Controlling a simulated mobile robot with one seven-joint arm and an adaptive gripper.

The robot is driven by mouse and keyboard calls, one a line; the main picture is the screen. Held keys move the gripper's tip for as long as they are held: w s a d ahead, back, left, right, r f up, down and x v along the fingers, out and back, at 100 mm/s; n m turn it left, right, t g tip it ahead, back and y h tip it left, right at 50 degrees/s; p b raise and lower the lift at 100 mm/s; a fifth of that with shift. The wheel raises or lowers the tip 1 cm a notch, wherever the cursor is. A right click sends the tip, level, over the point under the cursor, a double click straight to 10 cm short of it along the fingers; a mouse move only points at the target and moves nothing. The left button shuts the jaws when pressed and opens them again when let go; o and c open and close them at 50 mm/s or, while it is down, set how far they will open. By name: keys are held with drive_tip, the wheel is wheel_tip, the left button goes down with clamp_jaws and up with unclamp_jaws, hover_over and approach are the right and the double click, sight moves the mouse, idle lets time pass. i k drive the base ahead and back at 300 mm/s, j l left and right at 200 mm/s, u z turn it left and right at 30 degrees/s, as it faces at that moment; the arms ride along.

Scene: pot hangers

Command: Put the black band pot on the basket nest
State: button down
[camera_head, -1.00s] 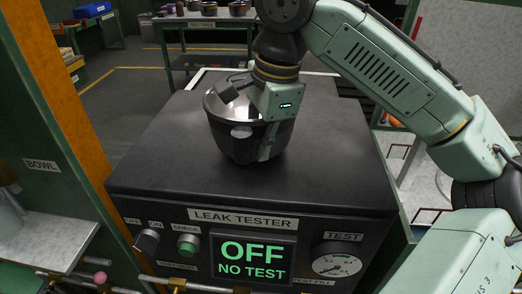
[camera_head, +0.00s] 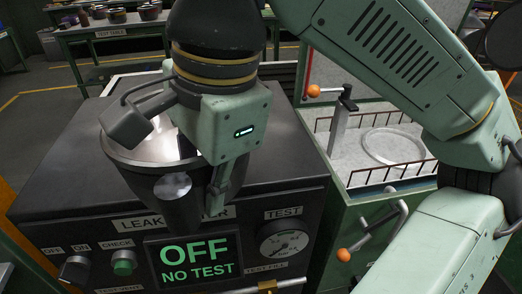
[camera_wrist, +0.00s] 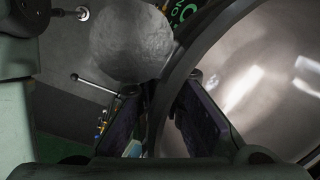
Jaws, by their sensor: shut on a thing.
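The black pot (camera_head: 140,178) is dark and round, with a shiny inside and a stubby grey round handle (camera_head: 176,192). My gripper (camera_head: 213,185) is shut on its wall at the right side of the rim. The pot appears held above the front of the leak tester, covering part of its label. In the wrist view the pot's shiny inside (camera_wrist: 250,85) fills the right, with the rim between the fingers (camera_wrist: 160,105). The basket nest looks to be the wire-railed tray (camera_head: 350,182) on the right, with a pale ring in it. The pot's underside is hidden.
The leak tester (camera_head: 285,165) has a dark top and a panel reading OFF, NO TEST. An upright lever with an orange knob (camera_head: 314,91) stands at the tray's back left; another orange knob (camera_head: 343,255) is in front. A test table (camera_head: 100,32) with pots stands behind.

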sight(397, 152)
drive_tip(key=k+l, duration=0.75)
drive_tip(key=l, duration=0.2)
